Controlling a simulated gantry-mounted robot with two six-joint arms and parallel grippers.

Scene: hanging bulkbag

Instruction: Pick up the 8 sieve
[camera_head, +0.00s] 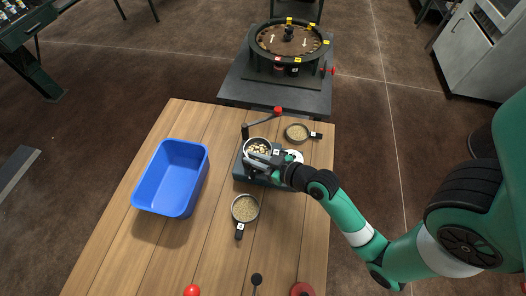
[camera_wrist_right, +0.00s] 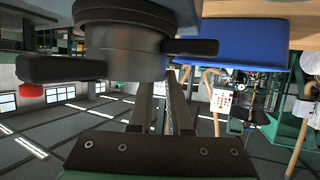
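A round sieve (camera_head: 258,147) with pale pieces in it sits on a dark device on the wooden table. Two more dark sieves with grainy contents lie on the table: one at the back right (camera_head: 297,132) and one in front of the device (camera_head: 245,208). Each has a handle with a small white label, too small to read surely. My right gripper (camera_head: 263,160) is at the near side of the device's sieve. In the right wrist view its fingers (camera_wrist_right: 170,108) reach towards a large black round body (camera_wrist_right: 125,50), which hides their tips. My left gripper is out of view.
A blue bin (camera_head: 172,178) stands on the left of the table (camera_head: 215,265). The device has a crank with a red knob (camera_head: 278,110). A round brown-topped machine (camera_head: 290,40) stands beyond the table. The table's front middle is mostly clear.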

